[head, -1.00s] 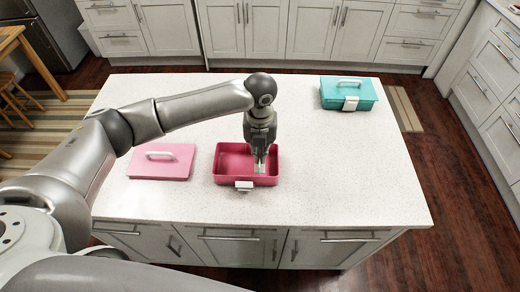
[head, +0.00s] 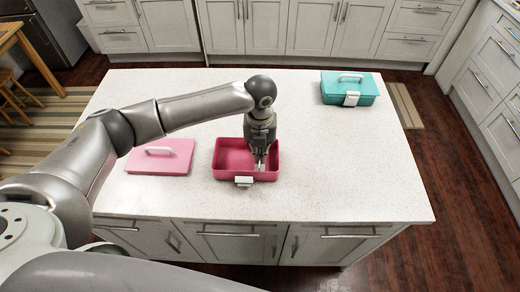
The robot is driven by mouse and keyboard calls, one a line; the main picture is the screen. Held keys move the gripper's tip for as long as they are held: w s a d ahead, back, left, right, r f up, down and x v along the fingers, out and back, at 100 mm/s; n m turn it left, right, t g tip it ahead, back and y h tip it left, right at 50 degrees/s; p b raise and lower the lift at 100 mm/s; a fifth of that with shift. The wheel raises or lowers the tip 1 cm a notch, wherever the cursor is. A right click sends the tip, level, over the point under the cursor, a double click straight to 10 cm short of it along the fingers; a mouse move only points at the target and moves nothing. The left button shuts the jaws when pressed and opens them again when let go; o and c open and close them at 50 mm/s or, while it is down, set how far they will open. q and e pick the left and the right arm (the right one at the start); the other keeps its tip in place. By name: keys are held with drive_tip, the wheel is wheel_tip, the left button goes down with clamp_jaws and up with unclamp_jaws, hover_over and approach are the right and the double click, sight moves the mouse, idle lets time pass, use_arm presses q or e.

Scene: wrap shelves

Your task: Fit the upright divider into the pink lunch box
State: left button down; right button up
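The open pink lunch box (head: 218,172) stands on the white counter, its pale latch facing me. My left gripper (head: 260,163) points straight down into the right half of the box. A small pale piece (head: 261,168) shows at its fingertips, low inside the box; it may be the divider, but it is too small and too covered to be sure. I cannot tell whether the fingers are closed on it. No other divider is in sight. The pink lid (head: 160,162) with a white handle lies flat to the left of the box. My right gripper is out of view.
A closed teal lunch box (head: 349,91) with a white handle stands at the counter's far right corner. The white counter (head: 350,160) is clear to the right of the pink box and behind it. The counter's front edge is a little way in front of the box.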

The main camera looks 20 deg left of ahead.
use_arm(q)
drive_tip(key=shift+f+b, duration=0.45)
drive_tip(key=shift+f, duration=0.5)
drive_tip(key=c, duration=1.6)
unclamp_jaws()
drive_tip(key=shift+o, duration=0.2)
drive_tip(key=shift+r, duration=0.1)
wheel_tip(320, 180, up, 12)
drive_tip(key=shift+f, duration=0.1)
